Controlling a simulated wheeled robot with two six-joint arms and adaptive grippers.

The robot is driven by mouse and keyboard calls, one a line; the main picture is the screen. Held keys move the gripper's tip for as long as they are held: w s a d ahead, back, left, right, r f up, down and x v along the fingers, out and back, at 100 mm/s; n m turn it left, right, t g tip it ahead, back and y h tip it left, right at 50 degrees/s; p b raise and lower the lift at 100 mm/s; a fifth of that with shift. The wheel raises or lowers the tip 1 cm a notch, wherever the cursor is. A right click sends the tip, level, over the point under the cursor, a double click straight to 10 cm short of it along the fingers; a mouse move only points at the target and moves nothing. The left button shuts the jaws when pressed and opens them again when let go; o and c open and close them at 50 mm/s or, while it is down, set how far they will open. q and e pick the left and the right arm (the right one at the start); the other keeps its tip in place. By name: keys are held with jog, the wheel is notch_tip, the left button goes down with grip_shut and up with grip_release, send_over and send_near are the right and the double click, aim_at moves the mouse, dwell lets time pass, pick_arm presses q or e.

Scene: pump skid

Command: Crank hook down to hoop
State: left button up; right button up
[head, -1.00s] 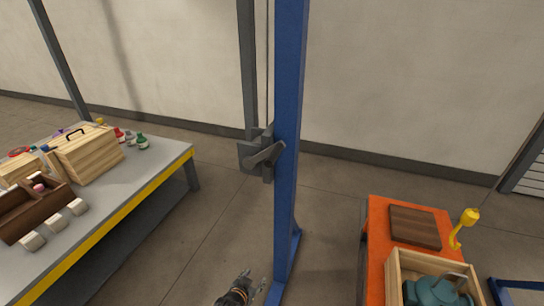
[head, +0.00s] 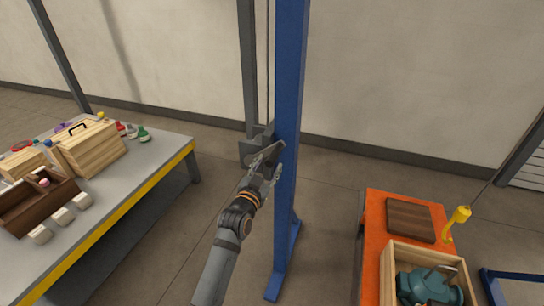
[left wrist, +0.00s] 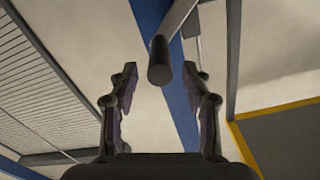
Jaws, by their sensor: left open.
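The grey winch (head: 250,151) with its crank is fixed to the blue post (head: 289,80). A thin cable (head: 268,60) runs up from it. My left gripper (head: 268,170) is open at the crank, partly covering it. In the left wrist view the crank's dark round grip (left wrist: 160,70) points toward the camera, between and slightly beyond the open fingertips of my left gripper (left wrist: 160,78). I see no finger touching it. My right gripper is not in view.
A grey workbench (head: 165,150) with wooden boxes and bottles stands on the left. An orange table (head: 373,225) on the right holds a dark board (head: 410,219) and a wooden crate (head: 391,274) with a teal pump (head: 428,287). Floor around the post is clear.

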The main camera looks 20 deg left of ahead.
aim_at(272, 159)
pick_arm(q)
jog(key=shift+w+p, duration=0.3)
jog(key=shift+w, duration=1.6)
jog(key=shift+d, duration=0.1)
grip_shut()
